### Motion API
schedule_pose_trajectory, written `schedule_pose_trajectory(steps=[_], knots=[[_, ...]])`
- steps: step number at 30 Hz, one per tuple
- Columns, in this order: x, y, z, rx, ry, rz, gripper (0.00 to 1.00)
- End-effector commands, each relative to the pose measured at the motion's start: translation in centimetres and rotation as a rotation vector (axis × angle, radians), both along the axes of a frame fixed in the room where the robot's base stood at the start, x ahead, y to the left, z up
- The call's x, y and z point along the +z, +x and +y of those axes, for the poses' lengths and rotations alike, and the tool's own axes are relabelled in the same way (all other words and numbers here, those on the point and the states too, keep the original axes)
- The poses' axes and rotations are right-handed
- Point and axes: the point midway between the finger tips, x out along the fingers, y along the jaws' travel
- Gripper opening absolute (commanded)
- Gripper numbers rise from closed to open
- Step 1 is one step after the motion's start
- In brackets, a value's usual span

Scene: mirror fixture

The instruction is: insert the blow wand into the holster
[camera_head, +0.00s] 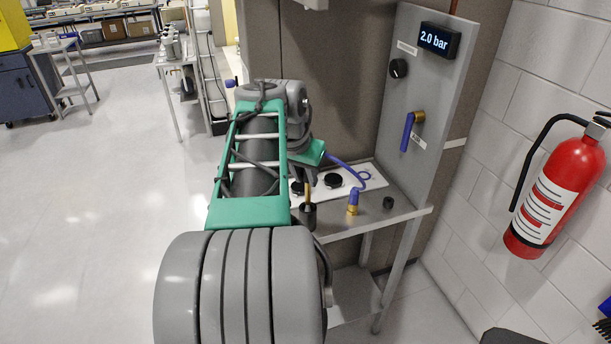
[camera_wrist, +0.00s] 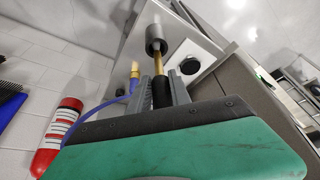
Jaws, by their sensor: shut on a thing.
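The blow wand has a black handle (camera_wrist: 161,91) and a thin brass tube (camera_wrist: 157,63). My gripper (camera_wrist: 166,84) is shut on the black handle, with one finger on each side. In the head view the brass tube (camera_head: 308,193) points down from my gripper (camera_head: 312,172). The holster is a dark cylindrical cup (camera_head: 308,214) at the shelf's near left edge; it also shows in the wrist view (camera_wrist: 154,40). The tube's end meets the cup's mouth in both views. How deep it sits is hidden. My arm covers part of the wand.
A blue hose (camera_head: 356,175) arcs to a brass fitting (camera_head: 352,207) on the grey shelf (camera_head: 375,222). A panel (camera_head: 420,75) with a 2.0 bar display (camera_head: 439,39) and blue-handled valve (camera_head: 408,133) stands behind. A fire extinguisher (camera_head: 555,190) hangs at right. Open floor lies left.

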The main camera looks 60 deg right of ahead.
Motion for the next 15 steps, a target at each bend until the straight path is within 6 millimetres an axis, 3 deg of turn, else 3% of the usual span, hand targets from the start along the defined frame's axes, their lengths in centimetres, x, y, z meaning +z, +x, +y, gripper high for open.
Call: schedule_pose_trajectory(steps=[15], knots=[[-0.61, 0.01, -0.01, 0.0, -0.001, 0.0, 0.0]])
